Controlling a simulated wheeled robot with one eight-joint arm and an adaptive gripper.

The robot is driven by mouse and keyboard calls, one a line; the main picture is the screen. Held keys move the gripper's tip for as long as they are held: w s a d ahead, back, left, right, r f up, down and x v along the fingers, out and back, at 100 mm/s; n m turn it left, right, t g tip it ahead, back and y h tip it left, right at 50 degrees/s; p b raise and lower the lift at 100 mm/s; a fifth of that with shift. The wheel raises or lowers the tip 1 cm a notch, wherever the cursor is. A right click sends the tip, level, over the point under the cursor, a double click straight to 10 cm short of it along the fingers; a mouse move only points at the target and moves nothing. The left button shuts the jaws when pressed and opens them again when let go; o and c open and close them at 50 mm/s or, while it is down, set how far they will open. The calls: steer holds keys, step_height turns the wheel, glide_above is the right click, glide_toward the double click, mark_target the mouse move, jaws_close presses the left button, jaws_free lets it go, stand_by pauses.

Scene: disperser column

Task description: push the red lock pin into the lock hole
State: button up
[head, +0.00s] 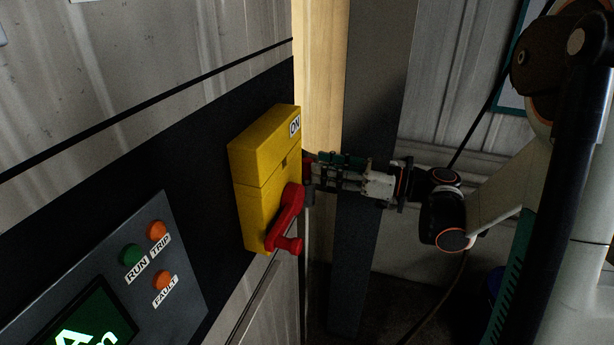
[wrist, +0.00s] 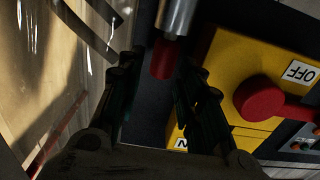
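The red lock pin (wrist: 162,60) shows in the wrist view as a red end joined to a bright metal cylinder (wrist: 177,16). It lies between my gripper's fingertips (wrist: 161,75), with a gap on the left; contact on the right is unclear. My gripper looks open. The box carries a red rotary handle (head: 287,222), also in the wrist view (wrist: 258,98). I cannot make out the lock hole.
A grey panel with run, trip and fault lamps (head: 130,255) and a green display (head: 85,325) is left of the box. A dark vertical post (head: 372,90) stands behind my gripper. The handle sticks out close to my fingers. Open floor (head: 395,290) lies below my arm.

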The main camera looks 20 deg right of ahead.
mark_target(307, 165)
steer(key=shift+b+x, duration=0.5)
steer(key=shift+x, duration=1.9)
steer(key=shift+s, duration=0.15)
jaws_close()
steer(key=shift+r, duration=0.1)
